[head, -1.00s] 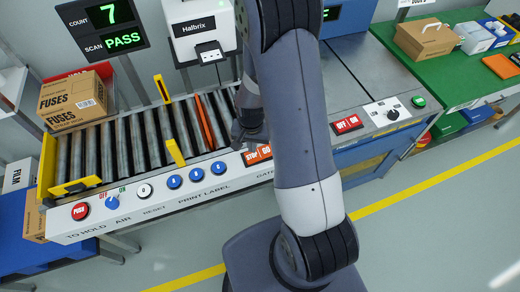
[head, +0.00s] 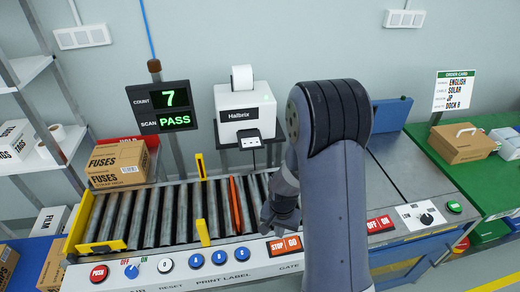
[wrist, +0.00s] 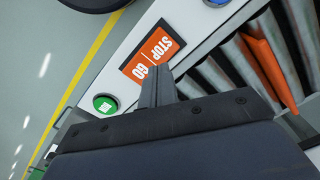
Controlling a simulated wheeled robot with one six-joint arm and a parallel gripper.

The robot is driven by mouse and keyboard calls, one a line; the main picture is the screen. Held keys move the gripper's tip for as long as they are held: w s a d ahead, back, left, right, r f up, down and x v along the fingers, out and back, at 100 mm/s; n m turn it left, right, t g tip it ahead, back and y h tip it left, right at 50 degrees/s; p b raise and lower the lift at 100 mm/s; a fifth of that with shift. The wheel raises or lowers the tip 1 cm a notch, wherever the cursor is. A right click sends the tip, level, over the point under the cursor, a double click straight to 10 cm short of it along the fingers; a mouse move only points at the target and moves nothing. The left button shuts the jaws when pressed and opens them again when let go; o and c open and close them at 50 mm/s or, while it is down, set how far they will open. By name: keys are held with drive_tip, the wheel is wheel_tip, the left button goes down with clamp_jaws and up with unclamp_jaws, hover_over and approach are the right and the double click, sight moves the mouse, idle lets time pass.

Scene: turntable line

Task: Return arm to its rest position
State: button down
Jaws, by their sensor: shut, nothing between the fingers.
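My arm rises in front of the roller line in the head view, and my gripper (head: 279,226) hangs low over the right end of the rollers, near the orange STOP/GO switch (head: 285,245). In the wrist view my gripper (wrist: 152,78) has its fingers together with nothing between them. The STOP/GO switch (wrist: 152,57) shows just beyond the fingertips there; I cannot tell if they touch it. A green button (wrist: 105,104) lies to the left of the fingers.
A label printer (head: 246,112) and a count display (head: 160,107) reading 7 PASS stand behind. A green table (head: 455,180) with a carton (head: 461,143) is at right.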

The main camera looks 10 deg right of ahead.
sight(278, 247)
wheel_tip(278, 247, down, 7)
drive_tip(key=b, duration=0.4)
drive_tip(key=shift+r, duration=0.25)
drive_tip(key=shift+r, duration=0.15)
wheel_tip(278, 247, up, 7)
drive_tip(key=p, duration=0.5)
wheel_tip(278, 247, down, 8)
drive_tip(key=b, duration=0.5)
drive_tip(key=shift+r, duration=0.15)
wheel_tip(278, 247, up, 6)
drive_tip(key=p, duration=0.5)
drive_tip(key=shift+r+p, duration=0.1)
drive_tip(key=shift+p, duration=0.2)
